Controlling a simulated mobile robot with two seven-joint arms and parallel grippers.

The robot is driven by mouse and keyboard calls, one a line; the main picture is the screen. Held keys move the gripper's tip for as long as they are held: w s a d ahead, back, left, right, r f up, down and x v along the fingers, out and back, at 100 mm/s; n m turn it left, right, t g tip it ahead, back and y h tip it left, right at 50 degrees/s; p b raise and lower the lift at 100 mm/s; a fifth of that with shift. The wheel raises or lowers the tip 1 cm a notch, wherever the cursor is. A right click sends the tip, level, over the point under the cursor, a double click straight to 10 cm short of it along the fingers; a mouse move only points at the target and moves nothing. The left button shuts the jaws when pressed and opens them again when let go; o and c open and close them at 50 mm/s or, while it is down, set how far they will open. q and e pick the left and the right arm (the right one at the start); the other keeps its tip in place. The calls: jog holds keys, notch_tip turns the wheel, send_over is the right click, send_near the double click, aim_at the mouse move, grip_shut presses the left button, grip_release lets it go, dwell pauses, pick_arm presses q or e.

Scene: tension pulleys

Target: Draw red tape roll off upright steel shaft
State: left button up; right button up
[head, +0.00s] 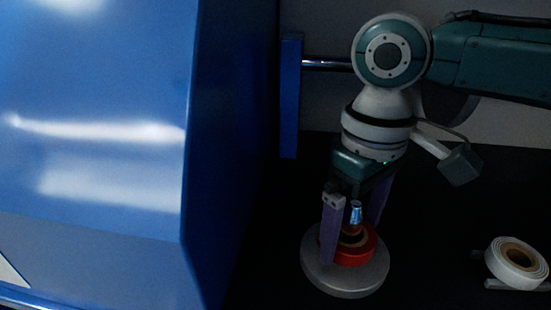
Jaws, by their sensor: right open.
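The red tape roll (357,254) sits low around the upright steel shaft (355,212), close above the round grey base (344,283). The top of the shaft shows between the fingers. My right gripper (348,244) points down over the shaft, with its fingers on either side of it. The near finger stands in front of the left side of the roll and hides part of it. The far finger is partly hidden behind the shaft and roll. The jaws are open; whether a finger touches the roll cannot be told. My left gripper does not show.
A white tape roll (516,263) rests on a grey support at the right. A large blue housing (95,140) fills the left side. A blue plate (290,95) with a metal rod stands behind. The dark surface between the base and the white roll is clear.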

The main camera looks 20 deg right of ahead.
jog(key=shift+f, duration=0.2)
jog(key=c, duration=1.3)
jog(key=shift+r+p, duration=0.45)
jog(key=shift+p, duration=0.2)
jog(key=shift+r+p, duration=1)
jog(key=shift+p, duration=0.45)
